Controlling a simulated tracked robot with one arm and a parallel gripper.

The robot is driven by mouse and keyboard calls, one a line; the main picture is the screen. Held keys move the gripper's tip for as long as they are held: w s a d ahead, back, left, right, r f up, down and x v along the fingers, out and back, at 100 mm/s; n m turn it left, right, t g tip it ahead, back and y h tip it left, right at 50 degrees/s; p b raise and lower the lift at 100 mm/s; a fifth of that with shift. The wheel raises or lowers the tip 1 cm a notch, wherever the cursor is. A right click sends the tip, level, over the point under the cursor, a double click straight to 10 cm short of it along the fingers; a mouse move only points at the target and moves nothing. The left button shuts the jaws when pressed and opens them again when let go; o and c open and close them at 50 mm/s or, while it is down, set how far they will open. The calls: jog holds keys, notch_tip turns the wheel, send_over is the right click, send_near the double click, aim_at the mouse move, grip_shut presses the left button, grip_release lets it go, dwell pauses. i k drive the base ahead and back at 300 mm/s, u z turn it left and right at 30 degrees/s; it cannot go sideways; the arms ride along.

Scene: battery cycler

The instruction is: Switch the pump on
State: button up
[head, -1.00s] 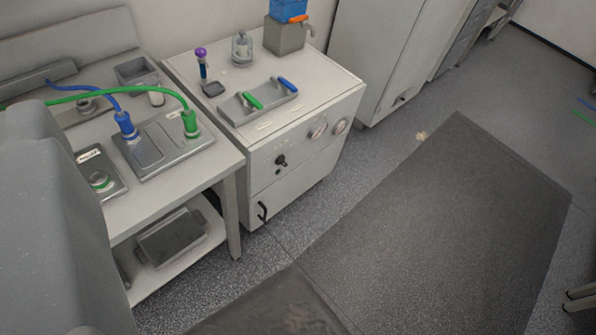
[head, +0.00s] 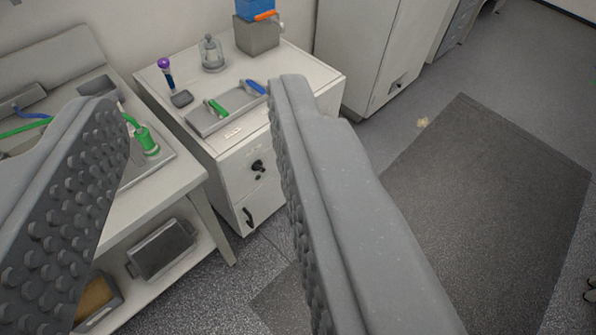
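The white pump cabinet (head: 240,160) stands in the middle, left of centre. A black knob (head: 257,166) sits on its front face, with a dark handle (head: 249,216) lower down. My gripper (head: 195,95) is open and empty; its two grey studded fingers are wide apart in the foreground, with the knob visible between them and farther off. The right finger hides the right part of the cabinet front, where the gauges are. I cannot read the knob's position.
A tray (head: 215,120) with a green and a blue handle, a glass vessel (head: 212,54) and a purple-topped tool (head: 166,72) stand on the cabinet. The left bench (head: 165,190) holds a green plug (head: 147,140). The floor mat (head: 490,180) at right is clear.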

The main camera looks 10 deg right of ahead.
aim_at(257, 166)
jog(key=z, duration=0.1)
jog(key=i, duration=1)
jog(key=u, duration=0.05)
